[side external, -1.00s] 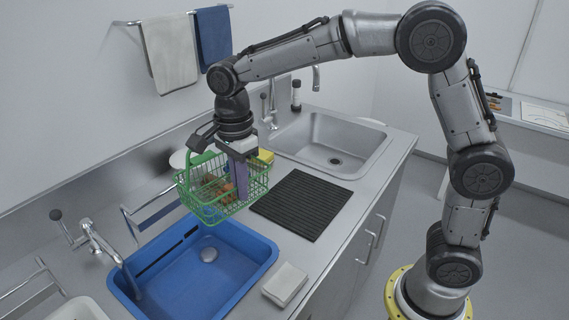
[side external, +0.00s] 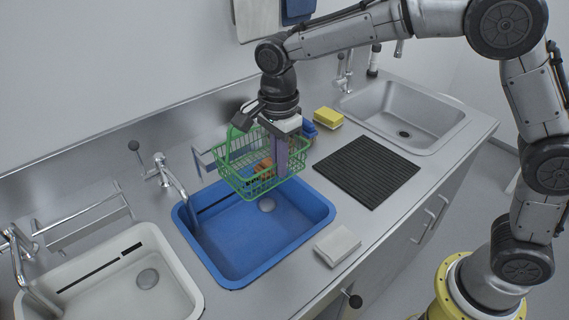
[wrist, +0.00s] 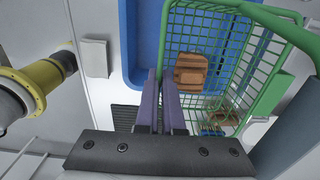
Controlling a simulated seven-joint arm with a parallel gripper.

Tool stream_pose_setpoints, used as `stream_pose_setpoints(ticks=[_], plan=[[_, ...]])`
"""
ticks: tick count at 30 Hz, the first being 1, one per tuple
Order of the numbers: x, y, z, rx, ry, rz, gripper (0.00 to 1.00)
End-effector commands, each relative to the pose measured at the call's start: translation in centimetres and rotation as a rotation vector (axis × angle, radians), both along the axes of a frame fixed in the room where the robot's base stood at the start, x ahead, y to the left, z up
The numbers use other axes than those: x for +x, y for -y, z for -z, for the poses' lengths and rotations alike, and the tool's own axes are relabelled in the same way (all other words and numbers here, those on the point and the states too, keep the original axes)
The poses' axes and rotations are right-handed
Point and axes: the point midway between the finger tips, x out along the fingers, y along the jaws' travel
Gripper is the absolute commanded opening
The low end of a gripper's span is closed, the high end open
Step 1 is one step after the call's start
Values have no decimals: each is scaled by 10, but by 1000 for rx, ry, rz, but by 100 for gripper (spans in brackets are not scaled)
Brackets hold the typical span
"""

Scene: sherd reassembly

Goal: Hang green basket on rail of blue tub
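The green wire basket (side external: 262,180) hangs in the air over the back right part of the blue tub (side external: 215,255). Brown items (wrist: 190,70) lie inside it. My gripper (side external: 281,165) points down at the basket's right side. In the wrist view its purple fingers (wrist: 161,85) are close together on the basket's side wall. The basket handle stands up beside the gripper. The metal rail of the blue tub (side external: 204,158) is behind the tub, partly hidden by the basket. The basket looks apart from the rail.
A yellow sponge (side external: 328,117) and a blue item (side external: 309,129) lie on the counter behind the black ribbed mat (side external: 367,172). A white block (side external: 337,246) sits at the tub's front right. A tap (side external: 165,172) stands left of the rail; a white tub (side external: 120,275) is further left.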

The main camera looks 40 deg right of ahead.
Motion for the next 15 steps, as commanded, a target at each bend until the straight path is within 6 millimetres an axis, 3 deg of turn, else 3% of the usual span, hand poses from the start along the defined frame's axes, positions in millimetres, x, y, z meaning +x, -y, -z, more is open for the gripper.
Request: stream_pose_setpoints(ticks=[15], plan=[[29,0,4,1,2,1,0]])
